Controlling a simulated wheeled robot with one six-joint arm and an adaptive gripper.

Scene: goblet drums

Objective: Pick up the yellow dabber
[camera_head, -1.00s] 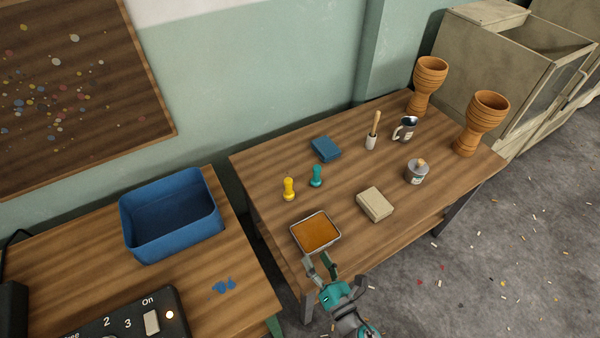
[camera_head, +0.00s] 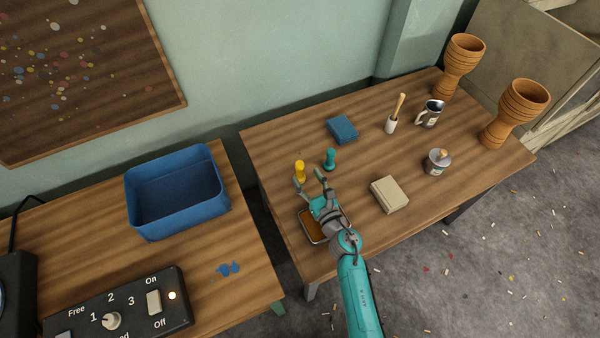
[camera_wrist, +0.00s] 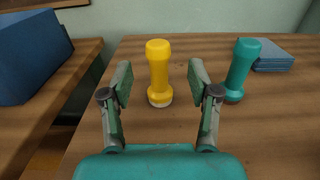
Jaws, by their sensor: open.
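The yellow dabber (camera_head: 300,170) stands upright on the right-hand table, near its left edge. In the wrist view the yellow dabber (camera_wrist: 159,72) is centred just beyond the fingertips, in line with the gap between them. My gripper (camera_head: 309,177) is open and empty, low over the table on the near side of the dabber. The wrist view shows both fingers of my gripper (camera_wrist: 160,78) spread apart, with no visible contact with the dabber. A teal dabber (camera_head: 330,159) stands upright to the right, also in the wrist view (camera_wrist: 240,70).
The metal tray (camera_head: 306,236) with orange-brown contents is partly hidden under my arm. A beige block (camera_head: 389,194), a blue block (camera_head: 342,129), a brush holder (camera_head: 391,124), a mug (camera_head: 430,113) and a lidded pot (camera_head: 436,161) stand rightward. A blue bin (camera_head: 177,222) is left.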

